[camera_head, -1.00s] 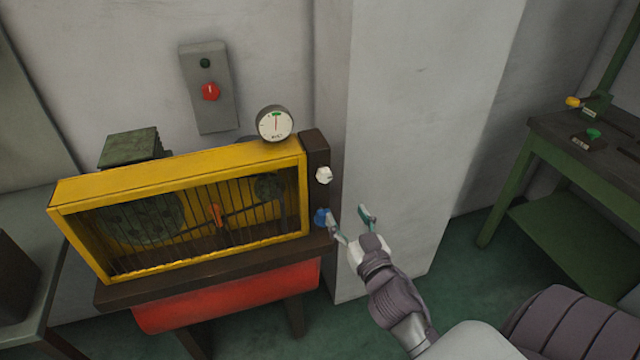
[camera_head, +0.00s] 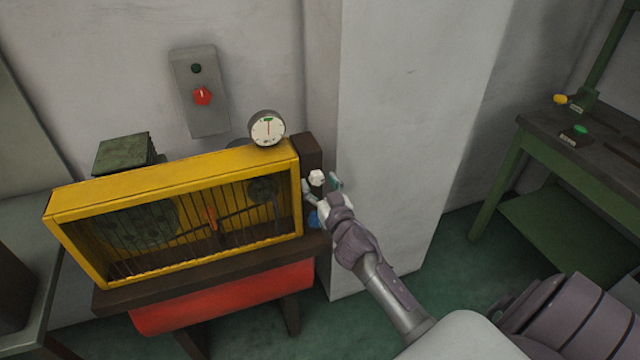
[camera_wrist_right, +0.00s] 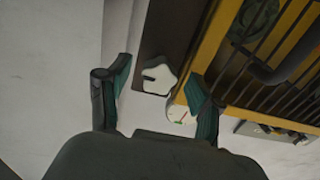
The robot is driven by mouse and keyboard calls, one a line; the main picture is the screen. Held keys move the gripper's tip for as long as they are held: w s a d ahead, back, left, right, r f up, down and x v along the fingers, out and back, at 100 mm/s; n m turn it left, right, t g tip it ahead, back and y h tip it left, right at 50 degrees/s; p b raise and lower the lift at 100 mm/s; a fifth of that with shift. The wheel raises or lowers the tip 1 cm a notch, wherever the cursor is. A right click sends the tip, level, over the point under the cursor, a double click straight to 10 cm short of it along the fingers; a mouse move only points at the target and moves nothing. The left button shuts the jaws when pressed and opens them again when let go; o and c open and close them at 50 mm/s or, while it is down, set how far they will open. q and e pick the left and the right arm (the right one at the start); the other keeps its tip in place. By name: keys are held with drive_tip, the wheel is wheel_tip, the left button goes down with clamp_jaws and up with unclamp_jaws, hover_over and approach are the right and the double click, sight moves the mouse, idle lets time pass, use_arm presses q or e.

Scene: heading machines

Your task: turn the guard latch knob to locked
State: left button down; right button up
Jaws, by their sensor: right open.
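A white lobed knob (camera_head: 317,177) sits on the dark post (camera_head: 306,150) at the right end of the yellow barred guard (camera_head: 170,174). Below it is a blue knob (camera_head: 312,219), partly hidden by my right gripper. I cannot tell from any marking which knob is the guard latch. My right gripper (camera_head: 321,185) is open, with its fingertips on either side of the white knob. In the right wrist view the white knob (camera_wrist_right: 160,77) shows between the two spread fingers, with a gap to each. My left gripper is not in view.
A round dial gauge (camera_head: 267,128) stands on the guard's top right. A grey wall box (camera_head: 201,92) carries a red knob. A pale wall pillar (camera_head: 385,120) stands close to the right of the post. A green bench (camera_head: 560,150) is at far right.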

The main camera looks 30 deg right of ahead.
drive_tip(key=c, duration=1.1)
drive_tip(key=shift+c, duration=0.2)
drive_tip(key=shift+n, duration=0.4)
drive_tip(key=n, duration=0.3)
drive_tip(key=shift+d+n, duration=0.1)
drive_tip(key=shift+n, duration=0.3)
drive_tip(key=n, duration=0.9)
drive_tip(key=shift+s+n, duration=0.1)
drive_tip(key=shift+n, duration=2.2)
